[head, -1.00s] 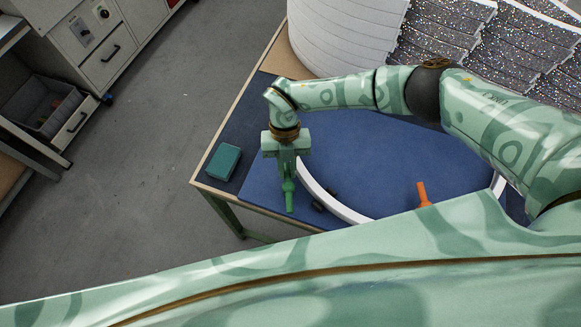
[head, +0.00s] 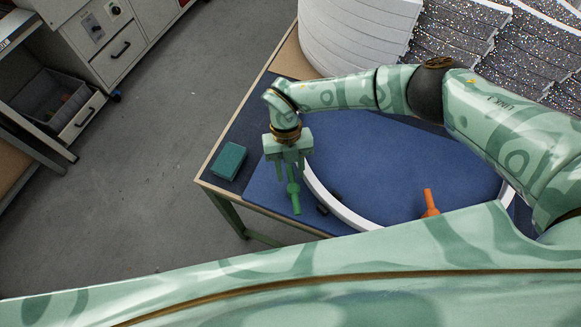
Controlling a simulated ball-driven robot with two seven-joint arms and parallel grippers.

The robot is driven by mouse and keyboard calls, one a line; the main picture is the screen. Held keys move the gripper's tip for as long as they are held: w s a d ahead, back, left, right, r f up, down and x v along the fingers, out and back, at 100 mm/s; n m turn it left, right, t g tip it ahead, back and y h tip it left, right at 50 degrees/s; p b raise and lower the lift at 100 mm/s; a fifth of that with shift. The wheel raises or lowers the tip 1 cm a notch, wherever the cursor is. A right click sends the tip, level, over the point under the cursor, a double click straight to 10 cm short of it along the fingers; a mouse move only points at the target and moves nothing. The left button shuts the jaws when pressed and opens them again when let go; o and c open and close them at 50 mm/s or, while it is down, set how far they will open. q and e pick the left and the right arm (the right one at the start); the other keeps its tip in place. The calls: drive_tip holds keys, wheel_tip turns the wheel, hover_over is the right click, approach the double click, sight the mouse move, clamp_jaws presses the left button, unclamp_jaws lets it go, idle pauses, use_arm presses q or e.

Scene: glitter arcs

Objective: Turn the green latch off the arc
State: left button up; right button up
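The green latch (head: 295,198) lies at the left end of the white arc (head: 335,207) on the blue mat. Its handle points down the picture, to the left of the arc's band and apart from it. My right gripper (head: 290,172) is above the latch's upper end, with its two fingers spread, one on each side of the latch. Whether a finger touches the latch I cannot tell. The latch's pivot end is partly hidden by the gripper. My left gripper is not in view.
An orange latch (head: 430,203) stands near the arc's right part. A dark small piece (head: 323,209) lies by the arc. A teal box (head: 229,161) sits at the table's left edge. White stacked arcs (head: 357,38) and glittery strips (head: 455,50) stand behind my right arm.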

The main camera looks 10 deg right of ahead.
drive_tip(key=v, duration=1.6)
drive_tip(key=shift+w+r, duration=0.1)
